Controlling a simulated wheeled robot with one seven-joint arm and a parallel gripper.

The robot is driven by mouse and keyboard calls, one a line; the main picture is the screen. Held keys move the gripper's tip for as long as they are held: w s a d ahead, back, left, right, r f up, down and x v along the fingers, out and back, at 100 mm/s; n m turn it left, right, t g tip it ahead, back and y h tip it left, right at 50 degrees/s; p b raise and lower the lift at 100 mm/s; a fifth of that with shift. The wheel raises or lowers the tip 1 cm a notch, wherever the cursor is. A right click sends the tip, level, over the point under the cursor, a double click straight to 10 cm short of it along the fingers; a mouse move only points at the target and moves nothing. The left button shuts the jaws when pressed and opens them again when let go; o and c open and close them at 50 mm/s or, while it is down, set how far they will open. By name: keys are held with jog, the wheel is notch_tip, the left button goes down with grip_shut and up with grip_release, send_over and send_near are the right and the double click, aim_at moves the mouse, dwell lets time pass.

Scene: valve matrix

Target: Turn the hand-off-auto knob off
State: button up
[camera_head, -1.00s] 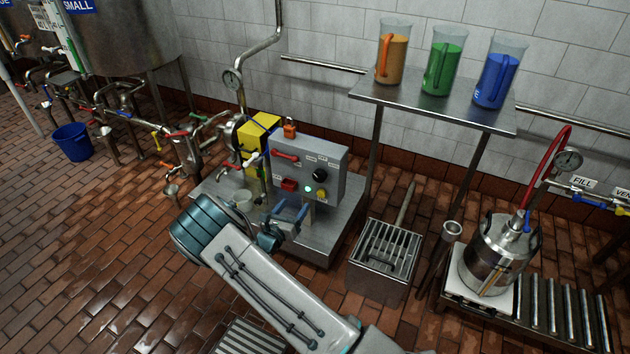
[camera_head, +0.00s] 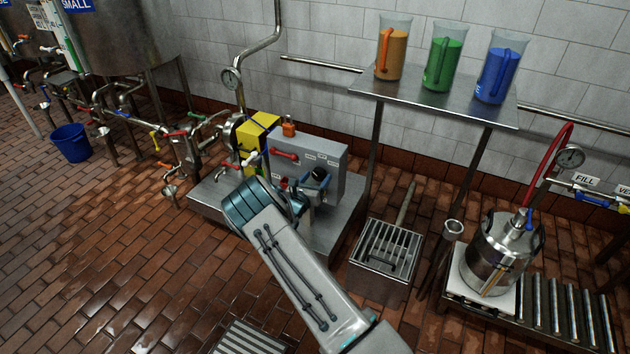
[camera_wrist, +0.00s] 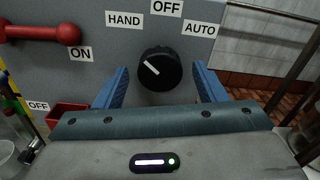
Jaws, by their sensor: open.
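The hand-off-auto knob (camera_wrist: 159,70) is a round black knob with a white pointer line on the grey control box (camera_head: 335,158). In the wrist view its pointer slants to the upper left, toward the HAND label (camera_wrist: 124,20); the OFF label (camera_wrist: 167,8) is above the knob and AUTO (camera_wrist: 200,28) to its upper right. My gripper (camera_wrist: 160,88) is open, with one blue finger on each side of the knob and a visible gap on both sides. In the head view the knob (camera_head: 319,174) is partly hidden by my gripper (camera_head: 312,184).
A red lever handle (camera_wrist: 40,30) with ON and OFF labels is left of the knob. A red box-shaped part (camera_wrist: 66,116) sits below it. A grated metal box (camera_head: 385,250) stands on the floor right of the control box's platform.

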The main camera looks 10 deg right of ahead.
jog(key=shift+c, duration=0.2)
jog(key=c, duration=0.9)
jog(key=m+b, duration=0.2)
jog(key=m, duration=0.3)
jog(key=shift+a+f, duration=0.1)
jog(key=shift+m+b, duration=0.8)
jog(key=shift+m, duration=1.5)
